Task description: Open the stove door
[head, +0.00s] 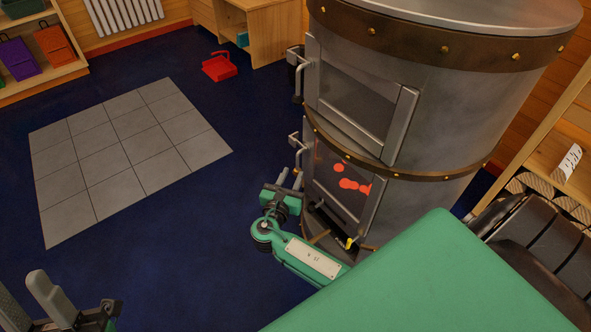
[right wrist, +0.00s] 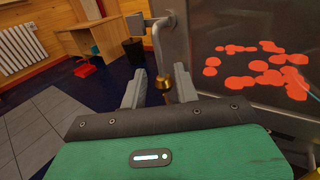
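A tall grey metal stove (head: 440,130) with brass-coloured bands stands at the right in the head view. Its lower stove door (head: 322,190) is shut, with red glowing spots behind the glass. That door's metal handle (head: 294,146) is at its left edge. My right gripper (head: 291,180) is just below the handle, fingers pointing to it. In the right wrist view the fingers are apart, with the handle (right wrist: 162,50) between and beyond them; contact cannot be told. A brass knob (right wrist: 184,82) shows by the right finger. My left gripper (head: 28,288) is low at the left, open and empty.
The stove has an upper glass door (head: 355,100) with its own handle, also shut. Grey floor tiles (head: 130,155) and blue floor lie clear to the left. A red dustpan-like object (head: 219,67) is on the floor near a wooden desk (head: 265,30). A wood rack stands right.

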